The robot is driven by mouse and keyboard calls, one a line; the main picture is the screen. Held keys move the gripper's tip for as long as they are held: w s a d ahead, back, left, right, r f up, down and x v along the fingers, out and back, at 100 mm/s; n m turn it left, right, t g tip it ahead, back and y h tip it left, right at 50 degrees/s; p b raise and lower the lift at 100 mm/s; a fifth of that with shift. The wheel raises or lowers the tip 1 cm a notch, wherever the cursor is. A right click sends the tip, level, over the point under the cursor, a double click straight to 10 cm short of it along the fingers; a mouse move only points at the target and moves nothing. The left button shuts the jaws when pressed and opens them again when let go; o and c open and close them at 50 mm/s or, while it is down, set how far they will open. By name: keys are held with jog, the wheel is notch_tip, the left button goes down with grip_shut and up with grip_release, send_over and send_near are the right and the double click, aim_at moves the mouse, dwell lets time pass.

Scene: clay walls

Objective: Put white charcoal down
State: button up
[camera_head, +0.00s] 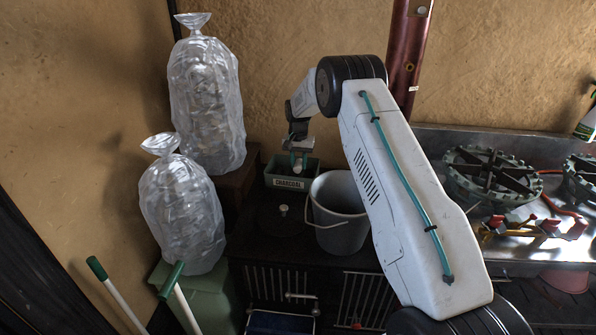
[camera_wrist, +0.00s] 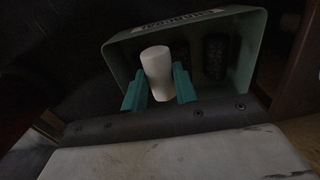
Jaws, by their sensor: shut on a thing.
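My gripper (camera_head: 298,160) is over a green bin (camera_head: 290,184) with a CHARCOAL label in the head view. In the wrist view, the teal fingers of my gripper (camera_wrist: 159,88) are shut on the white charcoal (camera_wrist: 156,62), a pale cylinder. The green bin (camera_wrist: 256,45) lies behind it in that view. Dark charcoal (camera_wrist: 215,55) shows inside the bin. The white charcoal's far end overlaps the bin's interior in the picture. I cannot tell whether it touches the bin's bottom.
A grey bucket (camera_head: 340,212) stands just right of the bin on the dark cabinet (camera_head: 262,232). Two filled clear bags (camera_head: 207,100) stand at the left. A metal counter with burners (camera_head: 490,176) is at the right. A dark red pipe (camera_head: 408,50) rises behind my arm.

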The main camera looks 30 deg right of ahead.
aim_at(299, 172)
jog(key=shift+f, duration=1.85)
jog(key=shift+f, duration=0.1)
jog(key=shift+s+f, duration=0.1)
jog(key=shift+f, duration=0.35)
jog(key=shift+f, duration=0.1)
